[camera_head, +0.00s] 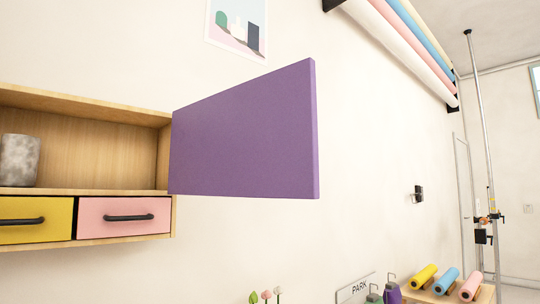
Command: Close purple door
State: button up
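The purple door (245,140) stands wide open in the head view. It is hinged at the right side of a wooden wall cabinet (166,158) and sticks out to the right, with its free edge nearest me. No handle shows on the face that I see. The cabinet's inside is exposed. My gripper is not in view.
A grey stone-like cup (19,160) stands on the cabinet shelf. Below are a yellow drawer (36,220) and a pink drawer (124,217), both shut, with black handles. Bottles (391,293), tulips (266,295) and coloured rolls (447,281) sit low at the right.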

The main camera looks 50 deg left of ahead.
aim_at(258, 137)
jog(key=z, duration=0.05)
jog(key=i, duration=3.75)
jog(key=u, duration=4.6)
